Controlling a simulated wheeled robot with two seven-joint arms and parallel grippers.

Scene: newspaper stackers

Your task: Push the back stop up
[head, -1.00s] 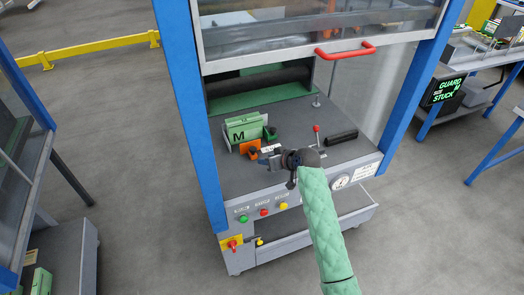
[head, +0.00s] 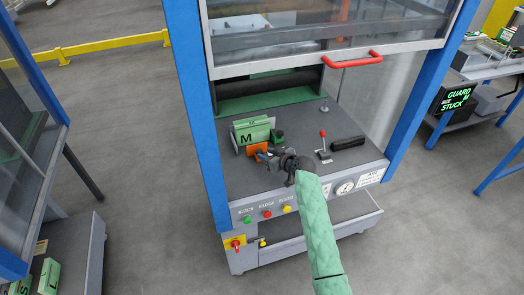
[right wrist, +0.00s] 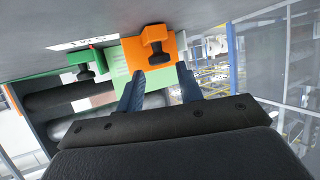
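Two small stops with dark knobs stand on the grey machine bed: an orange one (head: 257,149) and a green one (head: 278,136). I cannot tell by a label which is the back stop. A green block marked M (head: 247,135) stands beside them. My right gripper (head: 263,155) is at the orange stop and partly covers it. In the right wrist view, its two fingers (right wrist: 160,77) are apart, near the lower edge of the orange stop (right wrist: 143,58), with nothing clearly between them. The green stop (right wrist: 86,60) is to the left there. My left gripper is out of view.
A raised clear guard with a red handle (head: 352,60) hangs above the bed, between blue posts. A red-knobbed lever (head: 323,142) and a black bar (head: 347,142) are right of the gripper. Buttons (head: 267,214) line the front panel.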

